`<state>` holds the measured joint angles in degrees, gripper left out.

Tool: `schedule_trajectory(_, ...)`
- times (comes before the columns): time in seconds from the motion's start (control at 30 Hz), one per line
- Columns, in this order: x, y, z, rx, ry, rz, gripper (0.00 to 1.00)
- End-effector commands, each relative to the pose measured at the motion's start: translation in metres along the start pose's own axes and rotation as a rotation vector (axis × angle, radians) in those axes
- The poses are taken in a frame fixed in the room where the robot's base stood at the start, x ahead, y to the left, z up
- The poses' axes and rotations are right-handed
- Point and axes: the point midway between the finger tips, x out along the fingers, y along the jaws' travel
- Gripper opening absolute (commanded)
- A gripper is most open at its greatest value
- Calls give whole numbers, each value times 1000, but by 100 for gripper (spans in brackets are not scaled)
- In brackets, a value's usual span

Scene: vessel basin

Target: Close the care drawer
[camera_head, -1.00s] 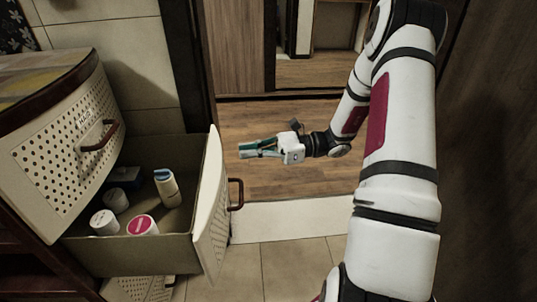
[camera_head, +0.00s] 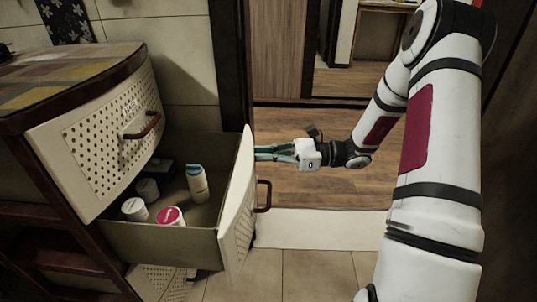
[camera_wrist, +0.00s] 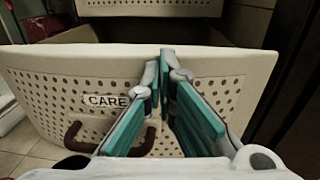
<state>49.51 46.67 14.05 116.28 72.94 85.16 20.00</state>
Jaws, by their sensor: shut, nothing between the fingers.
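The care drawer (camera_head: 165,239) is pulled out of the cabinet, with its cream perforated front (camera_head: 238,205) facing right and a dark red handle (camera_head: 264,196). In the wrist view its front (camera_wrist: 52,88) carries a CARE label (camera_wrist: 106,101) above the handle (camera_wrist: 75,137). My gripper (camera_wrist: 166,58) is shut and empty, its fingertips near the drawer front's top edge, to the right of the label. In the head view the fingertips are partly hidden behind the front's upper edge. I cannot tell whether they touch it.
The open drawer holds a white bottle with a blue cap (camera_head: 197,183), a pink-lidded jar (camera_head: 170,217) and white containers (camera_head: 135,209). A closed upper drawer (camera_head: 105,140) with its own handle sits above. A dark door frame (camera_head: 232,75) stands behind. Floor right of the drawer is clear.

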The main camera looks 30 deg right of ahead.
Motion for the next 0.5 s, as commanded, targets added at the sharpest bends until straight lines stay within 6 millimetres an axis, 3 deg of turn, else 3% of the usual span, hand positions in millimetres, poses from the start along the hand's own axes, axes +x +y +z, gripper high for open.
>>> schedule_trajectory(0.5,87,-6,2,1,-1,5,0)
